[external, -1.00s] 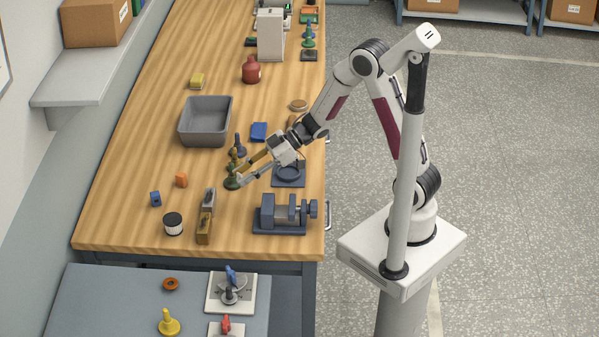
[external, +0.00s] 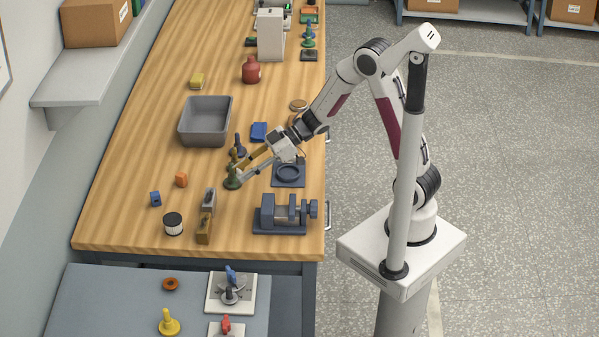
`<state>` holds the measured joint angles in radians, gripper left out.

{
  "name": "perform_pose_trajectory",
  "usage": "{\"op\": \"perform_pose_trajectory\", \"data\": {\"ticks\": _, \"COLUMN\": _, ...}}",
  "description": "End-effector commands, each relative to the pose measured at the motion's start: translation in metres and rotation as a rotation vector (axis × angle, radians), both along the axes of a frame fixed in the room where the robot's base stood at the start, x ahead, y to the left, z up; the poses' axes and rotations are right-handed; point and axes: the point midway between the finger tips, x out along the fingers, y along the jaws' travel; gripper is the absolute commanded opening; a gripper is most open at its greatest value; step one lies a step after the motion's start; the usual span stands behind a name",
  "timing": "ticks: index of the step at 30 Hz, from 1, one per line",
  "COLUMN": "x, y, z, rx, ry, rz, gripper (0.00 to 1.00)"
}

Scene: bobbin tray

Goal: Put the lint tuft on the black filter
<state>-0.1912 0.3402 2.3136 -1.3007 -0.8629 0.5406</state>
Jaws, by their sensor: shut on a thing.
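My gripper (external: 241,169) is low over the middle of the wooden bench, its fingers pointing left. It is shut on a dark green knobbed piece (external: 232,181) with a wide round base. Whether the base touches the bench is too small to tell. I cannot make out a lint tuft. No thing is clearly a black filter; a white cylinder with a black top (external: 173,222) stands upright at the front left of the bench, apart from my gripper.
A grey bin (external: 183,134) is further back.

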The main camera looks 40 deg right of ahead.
Motion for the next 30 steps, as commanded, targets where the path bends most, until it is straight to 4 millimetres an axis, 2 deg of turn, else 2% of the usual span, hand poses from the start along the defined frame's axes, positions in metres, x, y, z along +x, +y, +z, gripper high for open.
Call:
{"op": "perform_pose_trajectory", "data": {"ticks": 5, "x": -0.003, "y": 0.004, "z": 0.0, "rx": 0.0, "ry": 0.001, "rz": 0.01, "gripper": 0.24}}
{"op": "perform_pose_trajectory", "data": {"ticks": 11, "x": -0.016, "y": 0.023, "z": -0.003, "rx": 0.0, "ry": 0.002, "rz": 0.054, "gripper": 0.24}}
{"op": "perform_pose_trajectory", "data": {"ticks": 20, "x": -0.035, "y": 0.08, "z": 0.001, "rx": 0.001, "ry": 0.0, "rz": 0.151, "gripper": 0.24}}
{"op": "perform_pose_trajectory", "data": {"ticks": 30, "x": -0.031, "y": 0.156, "z": 0.015, "rx": 0.002, "ry": 0.002, "rz": 0.161, "gripper": 0.24}}
